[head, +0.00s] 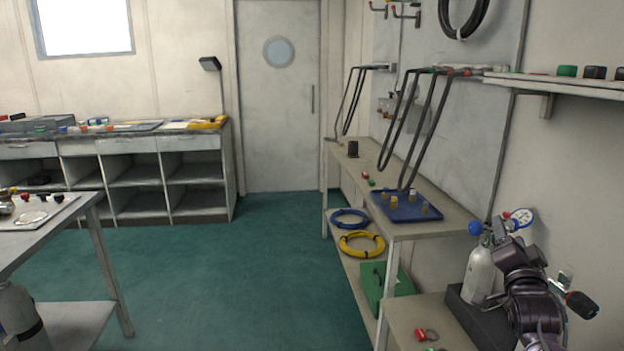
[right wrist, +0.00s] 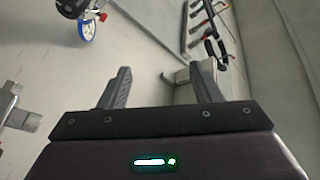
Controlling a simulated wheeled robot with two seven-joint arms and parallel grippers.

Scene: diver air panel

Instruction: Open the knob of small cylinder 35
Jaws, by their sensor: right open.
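A small pale cylinder (head: 481,272) with a blue knob (head: 475,228) stands upright in a dark holder at the right. Its number cannot be read. My right gripper (head: 503,232) is near the valve, partly hidden by my dark arm. In the right wrist view its fingers (right wrist: 160,88) are apart, with nothing between them. My left gripper is out of view.
A black knob with a red ring (head: 580,304) sticks out right of my arm. A metal fitting (right wrist: 18,115) is at the left in the right wrist view. A shelf (head: 570,86) juts from the wall above. The green floor (head: 230,280) is clear.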

